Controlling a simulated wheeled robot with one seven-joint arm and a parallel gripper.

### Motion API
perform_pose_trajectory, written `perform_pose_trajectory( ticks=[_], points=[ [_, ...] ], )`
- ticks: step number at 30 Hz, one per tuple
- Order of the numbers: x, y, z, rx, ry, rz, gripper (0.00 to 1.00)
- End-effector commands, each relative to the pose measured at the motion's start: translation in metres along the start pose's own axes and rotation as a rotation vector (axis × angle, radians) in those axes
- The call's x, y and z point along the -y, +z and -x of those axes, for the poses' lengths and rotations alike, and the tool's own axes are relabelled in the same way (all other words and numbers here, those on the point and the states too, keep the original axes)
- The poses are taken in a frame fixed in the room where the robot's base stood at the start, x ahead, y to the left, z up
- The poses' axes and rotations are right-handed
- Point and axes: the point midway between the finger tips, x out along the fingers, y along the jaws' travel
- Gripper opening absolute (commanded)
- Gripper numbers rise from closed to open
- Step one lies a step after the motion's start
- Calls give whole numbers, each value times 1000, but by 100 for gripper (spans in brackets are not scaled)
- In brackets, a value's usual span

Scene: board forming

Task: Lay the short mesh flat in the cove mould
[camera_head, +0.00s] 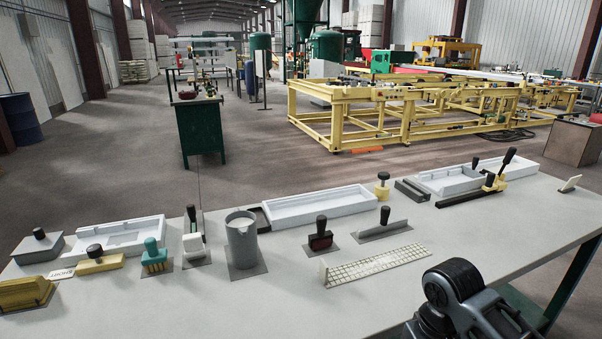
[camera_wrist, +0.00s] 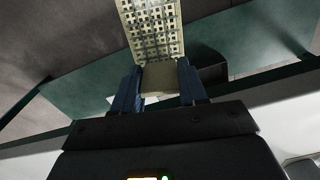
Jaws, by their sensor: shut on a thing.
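In the wrist view my gripper (camera_wrist: 158,80) has its blue fingers shut on the plain end tab of a pale gridded mesh (camera_wrist: 153,28). The mesh stretches away from the fingers and runs out at the top of the picture. Its far end is hidden. The head view does not show the held mesh or my fingers. Another gridded mesh strip (camera_head: 375,264) with an upright end tab lies on the bench in the head view. White moulds stand along the bench: one at left (camera_head: 112,240), a long one in the middle (camera_head: 320,208), one at right (camera_head: 455,181). I cannot tell which is the cove mould.
The grey bench (camera_head: 300,305) carries a grey jug (camera_head: 242,243), a red-brown handled block (camera_head: 320,240), a flat trowel (camera_head: 384,228) and a teal brush (camera_head: 154,256). A small pale upright piece (camera_head: 571,184) stands at far right. The bench's front centre is clear.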

Motion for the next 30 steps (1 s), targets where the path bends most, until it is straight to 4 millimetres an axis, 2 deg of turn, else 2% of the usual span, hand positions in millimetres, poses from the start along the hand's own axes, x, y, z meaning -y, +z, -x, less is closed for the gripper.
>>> perform_pose_trajectory(
  ticks=[3,6,17,20,23,26,30],
  points=[
    [13,1,-6,2,0,-93,12],
    [17,1,-9,2,1,-142,12],
    [19,1,-10,2,1,-165,12],
    [21,1,-18,4,0,-169,12],
    [23,2,-44,10,-4,-182,12],
    [24,10,-85,13,-5,-195,12],
    [27,35,-144,13,-5,-199,12]
  ],
)
